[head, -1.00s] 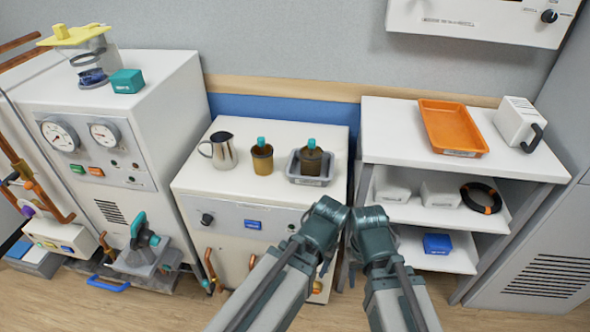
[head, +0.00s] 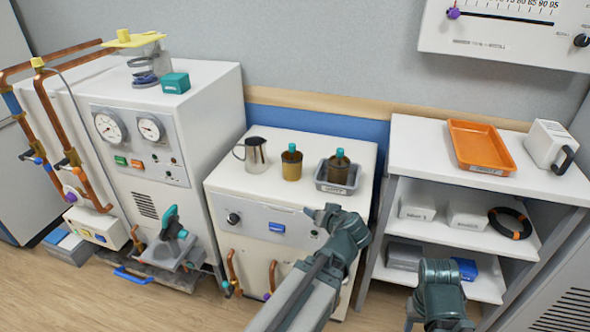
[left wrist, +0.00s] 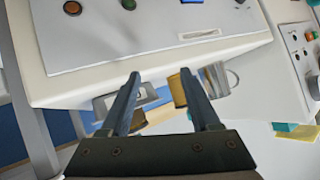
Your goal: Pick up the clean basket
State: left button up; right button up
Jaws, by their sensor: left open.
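A small grey basket (head: 337,176) with a label on its front stands on the white cabinet top, near its right side. A brown bottle with a teal cap (head: 338,166) stands in it. The basket also shows in the left wrist view (left wrist: 147,92), partly hidden behind a finger. My left gripper (head: 322,213) is in front of the cabinet's top front edge, apart from the basket; in the left wrist view its fingers (left wrist: 162,74) are spread and empty. Of my right arm only a wrist part shows at the lower right; its jaws are not visible.
A second brown bottle (head: 291,164) and a metal jug (head: 252,155) stand left of the basket. The shelf unit (head: 420,148) to the right bears an orange tray (head: 480,146) and a white container (head: 549,145). A gauge machine (head: 212,115) stands at the left.

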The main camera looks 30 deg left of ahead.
pick_arm(q)
jog(key=w+a+r+n+t+y+b, duration=0.1)
jog(key=w+a+r+t, duration=0.3)
jog(key=a+r, duration=0.5)
jog(key=shift+w+a+n+t+y+b, duration=0.15)
jog(key=shift+a+n+t+y+b, duration=0.25)
jog(key=shift+a+t+y+b, duration=0.55)
pick_arm(e)
notch_tip(320, 180, down, 3)
jog(key=shift+r+p, duration=0.1)
jog(key=shift+p, duration=0.2)
pick_arm(q)
jog(key=shift+w+d+r+t, duration=0.1)
jog(key=shift+d+t, duration=0.15)
jog(key=shift+d, duration=0.1)
